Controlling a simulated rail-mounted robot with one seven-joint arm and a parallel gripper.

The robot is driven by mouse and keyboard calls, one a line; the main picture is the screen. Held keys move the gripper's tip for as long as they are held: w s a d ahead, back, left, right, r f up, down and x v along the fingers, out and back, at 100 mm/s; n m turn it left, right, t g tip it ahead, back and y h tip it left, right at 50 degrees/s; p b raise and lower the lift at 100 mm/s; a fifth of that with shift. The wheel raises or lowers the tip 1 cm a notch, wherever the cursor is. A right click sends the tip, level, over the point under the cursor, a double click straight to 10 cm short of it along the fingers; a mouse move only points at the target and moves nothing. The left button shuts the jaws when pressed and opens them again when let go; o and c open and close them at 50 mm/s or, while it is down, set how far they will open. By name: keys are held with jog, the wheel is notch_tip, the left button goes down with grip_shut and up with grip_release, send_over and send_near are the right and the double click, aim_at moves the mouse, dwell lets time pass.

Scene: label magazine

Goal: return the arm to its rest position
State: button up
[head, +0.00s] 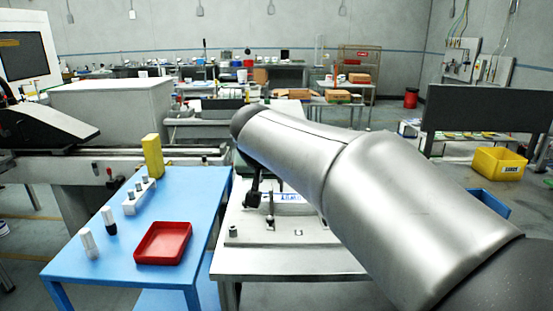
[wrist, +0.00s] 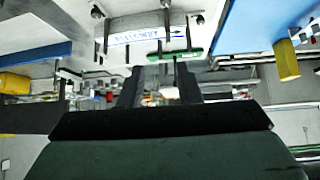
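My arm stretches from the lower right of the head view up to the centre, over the metal worktable (head: 285,262). It hides most of my gripper in that view. In the wrist view, my gripper (wrist: 158,82) shows two dark fingers standing apart with a gap between them. I see nothing held between them, only the blurred room beyond. A pale fixture plate (head: 300,226) with small posts and a blue-marked label strip (head: 290,198) lies under the arm. The label strip (wrist: 150,37) also shows in the wrist view, beyond the fingers, near a green bar (wrist: 175,54).
Left of the worktable, a blue table (head: 85,256) bears a red tray (head: 163,243), a yellow block (head: 153,157), a white holder (head: 138,196) and small cylinders. A dark panel (head: 480,108) and yellow bin (head: 498,163) stand at right. Space above the blue table is clear.

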jog(key=s+d+f+g+p, duration=0.15)
jog(key=s+d+f, duration=0.3)
jog(key=d, duration=0.45)
jog(key=s+d+f+g+p, duration=0.1)
jog(key=s+d+f+g, duration=0.2)
jog(key=s, duration=0.9)
jog(key=s+d+f+g+p, duration=0.2)
jog(key=s+d+f+g, duration=0.1)
jog(key=s+d+f, duration=0.5)
jog(key=s+f, duration=0.2)
jog(key=s, duration=0.2)
jog(key=shift+s+d+f+n+g+y, duration=0.2)
jog(key=shift+s+d+n+g+y, duration=0.05)
jog(key=shift+d+n+g+y, duration=0.1)
